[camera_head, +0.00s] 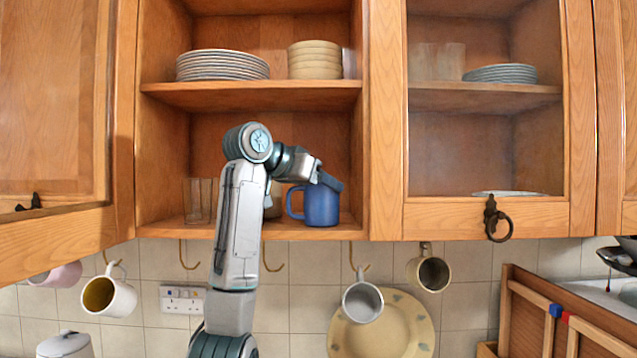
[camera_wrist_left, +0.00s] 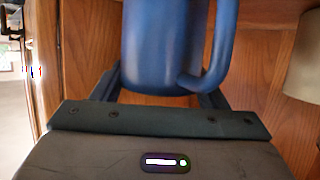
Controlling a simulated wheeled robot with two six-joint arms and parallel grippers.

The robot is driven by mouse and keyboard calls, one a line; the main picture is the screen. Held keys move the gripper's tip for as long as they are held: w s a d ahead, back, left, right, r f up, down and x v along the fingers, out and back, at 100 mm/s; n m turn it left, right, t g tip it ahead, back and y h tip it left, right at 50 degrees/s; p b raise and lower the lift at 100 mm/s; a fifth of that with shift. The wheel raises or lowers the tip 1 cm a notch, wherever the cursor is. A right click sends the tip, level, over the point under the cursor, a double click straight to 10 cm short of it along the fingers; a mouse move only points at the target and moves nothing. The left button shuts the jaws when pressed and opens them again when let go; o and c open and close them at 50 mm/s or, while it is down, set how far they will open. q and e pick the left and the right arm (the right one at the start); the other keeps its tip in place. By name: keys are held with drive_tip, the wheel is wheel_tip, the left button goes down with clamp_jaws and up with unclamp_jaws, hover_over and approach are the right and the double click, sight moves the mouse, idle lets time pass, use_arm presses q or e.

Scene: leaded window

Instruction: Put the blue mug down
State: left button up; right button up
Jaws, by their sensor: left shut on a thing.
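The blue mug (camera_head: 321,206) is upright inside the open cupboard, at the right end of the lower shelf (camera_head: 172,225), with its handle to the left. Its base is at about shelf level; I cannot tell whether it touches. My left gripper (camera_head: 328,184) reaches in from the left and is shut on the mug near its top. In the left wrist view the mug (camera_wrist_left: 160,45) sits between the two fingers (camera_wrist_left: 160,92), which are partly hidden behind it. My right gripper is not in view.
A pale cup (camera_head: 274,207) stands left of the mug, partly behind my arm, with glasses (camera_head: 198,200) farther left. Plates (camera_head: 222,65) and bowls (camera_head: 314,60) fill the upper shelf (camera_head: 250,97). A glazed door (camera_head: 483,215) closes the right cupboard. Mugs hang below (camera_head: 362,301).

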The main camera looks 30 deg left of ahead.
use_arm(q)
drive_tip(key=shift+d, duration=0.2)
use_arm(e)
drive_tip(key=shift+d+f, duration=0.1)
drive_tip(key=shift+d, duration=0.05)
use_arm(q)
drive_tip(key=shift+f, duration=0.15)
drive_tip(key=o, duration=1.4)
drive_tip(key=shift+o, duration=0.6)
drive_tip(key=shift+a, duration=0.1)
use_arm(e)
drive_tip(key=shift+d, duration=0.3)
use_arm(q)
drive_tip(key=shift+s+r, duration=0.15)
drive_tip(key=shift+r, duration=0.15)
drive_tip(key=b+v, duration=0.3)
drive_tip(key=v, duration=0.8)
drive_tip(key=shift+s, duration=0.4)
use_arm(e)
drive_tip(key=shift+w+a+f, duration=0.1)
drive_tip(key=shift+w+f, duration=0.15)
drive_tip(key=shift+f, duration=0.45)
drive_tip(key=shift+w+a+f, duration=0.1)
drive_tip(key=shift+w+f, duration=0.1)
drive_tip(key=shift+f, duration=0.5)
